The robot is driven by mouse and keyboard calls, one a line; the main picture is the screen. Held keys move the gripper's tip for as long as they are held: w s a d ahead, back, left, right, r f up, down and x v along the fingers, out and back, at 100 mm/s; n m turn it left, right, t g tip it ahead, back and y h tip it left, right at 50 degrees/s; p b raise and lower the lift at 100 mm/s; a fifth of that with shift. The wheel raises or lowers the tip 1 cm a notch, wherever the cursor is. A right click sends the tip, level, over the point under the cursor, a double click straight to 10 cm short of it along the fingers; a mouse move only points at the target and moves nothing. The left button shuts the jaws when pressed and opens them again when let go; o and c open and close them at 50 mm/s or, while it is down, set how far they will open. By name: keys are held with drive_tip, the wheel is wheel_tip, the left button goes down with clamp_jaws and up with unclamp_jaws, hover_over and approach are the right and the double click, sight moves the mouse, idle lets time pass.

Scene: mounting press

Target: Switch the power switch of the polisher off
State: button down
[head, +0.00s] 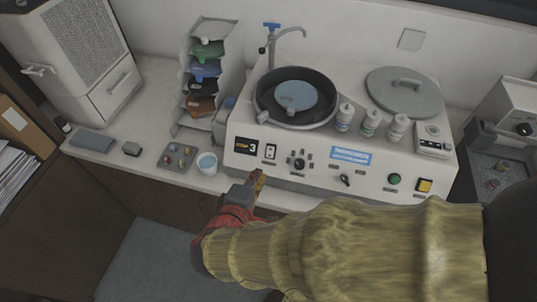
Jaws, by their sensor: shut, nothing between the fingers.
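The polisher (311,176) is a white bench unit with a black bowl (263,97) and a blue-grey disc (296,95). On the left of its front panel is a small rocker-like switch (270,151), which looks like the power switch, right of a black label marked 3 (245,147). Its on or off position is too small to tell. My gripper (259,177) is shut and empty, just below and slightly left of this switch, in front of the panel. I cannot tell whether it touches the panel.
The panel also has a black knob (299,164), a lever-like knob (345,180), a green button (394,179) and a yellow button (424,185). A white cup (207,163) and a grey tray (164,160) stand left of my gripper. Bottles (370,123) stand on top.

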sight(271, 151)
drive_tip(key=b+x, duration=0.2)
drive_tip(key=x, duration=1.2)
drive_tip(key=shift+b, duration=0.4)
